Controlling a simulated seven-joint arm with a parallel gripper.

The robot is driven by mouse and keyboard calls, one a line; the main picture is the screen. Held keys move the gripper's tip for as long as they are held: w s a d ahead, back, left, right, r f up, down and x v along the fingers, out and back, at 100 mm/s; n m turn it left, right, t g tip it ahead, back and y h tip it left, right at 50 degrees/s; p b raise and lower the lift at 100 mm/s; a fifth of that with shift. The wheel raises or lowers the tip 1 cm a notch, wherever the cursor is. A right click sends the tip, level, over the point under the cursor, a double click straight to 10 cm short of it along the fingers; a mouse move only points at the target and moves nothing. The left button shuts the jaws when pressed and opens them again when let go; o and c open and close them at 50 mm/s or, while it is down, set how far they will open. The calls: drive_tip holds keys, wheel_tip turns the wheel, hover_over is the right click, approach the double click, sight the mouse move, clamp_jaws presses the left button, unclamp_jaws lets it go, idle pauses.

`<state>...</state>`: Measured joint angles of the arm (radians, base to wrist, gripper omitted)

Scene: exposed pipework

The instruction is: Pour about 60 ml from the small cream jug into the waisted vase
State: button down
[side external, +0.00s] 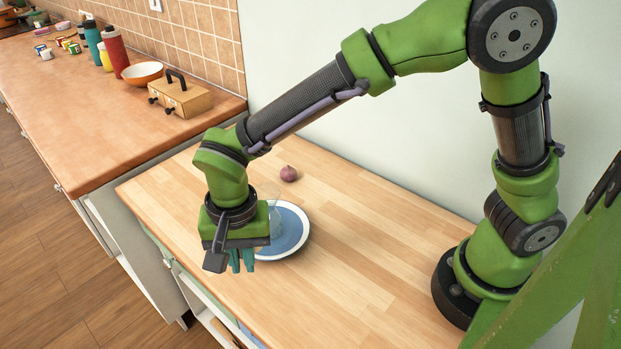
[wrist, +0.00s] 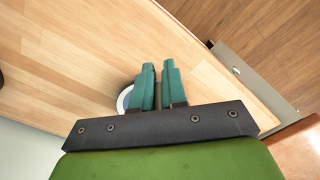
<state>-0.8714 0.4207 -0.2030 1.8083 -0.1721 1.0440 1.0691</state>
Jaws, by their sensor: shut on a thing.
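My gripper (side external: 242,267) hangs fingers-down near the front edge of the wooden counter, in front of the plate and to its left. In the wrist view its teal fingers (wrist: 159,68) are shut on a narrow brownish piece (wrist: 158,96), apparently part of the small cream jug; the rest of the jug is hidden. A faint clear glass vessel (side external: 275,216), seemingly the waisted vase, stands at the plate, partly hidden by my gripper. Its shape and contents are hard to make out.
A blue plate with a white rim (side external: 291,236) lies on the counter and shows in part in the wrist view (wrist: 122,101). A purple onion (side external: 288,174) lies behind it. The counter to the right is clear. Bottles, a bowl (side external: 142,74) and a wooden box (side external: 181,98) stand on the far worktop.

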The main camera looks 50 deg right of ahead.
drive_tip(key=w+a+f+m, duration=0.4)
drive_tip(key=w+a+m, duration=0.1)
drive_tip(key=w+m, duration=0.4)
drive_tip(key=shift+w, duration=0.6)
drive_tip(key=s+n, duration=0.2)
drive_tip(key=s, duration=0.4)
drive_tip(key=shift+s+d+f+n, duration=0.2)
drive_tip(key=shift+s+n, duration=0.1)
drive_tip(key=shift+n, duration=0.1)
drive_tip(key=shift+d+r, duration=0.1)
drive_tip(key=shift+r, duration=0.1)
